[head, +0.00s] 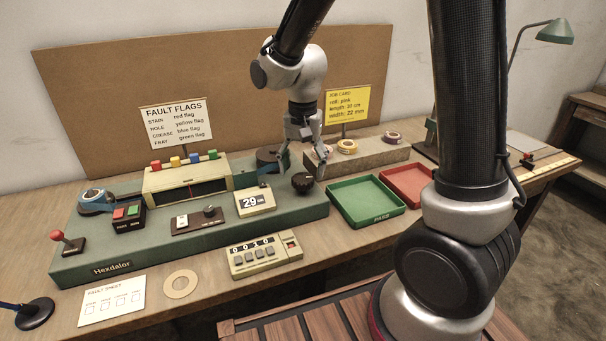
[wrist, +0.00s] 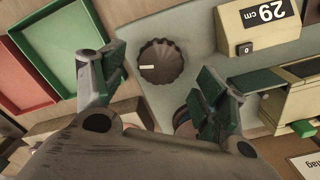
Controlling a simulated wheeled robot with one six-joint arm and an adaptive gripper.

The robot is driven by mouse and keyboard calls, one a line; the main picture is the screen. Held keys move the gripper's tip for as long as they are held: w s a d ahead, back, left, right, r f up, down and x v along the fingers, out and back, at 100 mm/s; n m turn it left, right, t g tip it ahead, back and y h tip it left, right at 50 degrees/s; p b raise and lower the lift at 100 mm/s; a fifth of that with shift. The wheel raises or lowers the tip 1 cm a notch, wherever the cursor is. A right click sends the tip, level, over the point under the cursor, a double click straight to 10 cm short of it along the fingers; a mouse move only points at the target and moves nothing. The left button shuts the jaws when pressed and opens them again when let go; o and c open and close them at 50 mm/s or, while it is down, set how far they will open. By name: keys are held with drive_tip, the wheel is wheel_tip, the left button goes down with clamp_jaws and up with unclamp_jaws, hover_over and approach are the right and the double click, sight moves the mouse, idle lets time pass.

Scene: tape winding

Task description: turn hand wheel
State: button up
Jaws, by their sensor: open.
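The hand wheel (head: 303,182) is a dark, fluted round knob at the right end of the green machine (head: 200,232). In the wrist view the hand wheel (wrist: 163,62) shows a small light mark on its left side. My gripper (head: 303,166) points down just above and behind the wheel, with its fingers spread. In the wrist view my gripper (wrist: 160,75) has one finger left and one right of the wheel's near side, with nothing between them. I cannot tell whether a fingertip touches the wheel.
A counter reading 29 cm (head: 255,201) stands close left of the wheel. A green tray (head: 366,203) and a red tray (head: 408,184) lie to the right. A dark round part (head: 267,158) is behind. Tape rolls sit on a block (head: 366,157) at the back.

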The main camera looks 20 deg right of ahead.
drive_tip(key=shift+f, duration=1.45)
drive_tip(key=c, duration=1)
drive_tip(key=shift+n, duration=0.3)
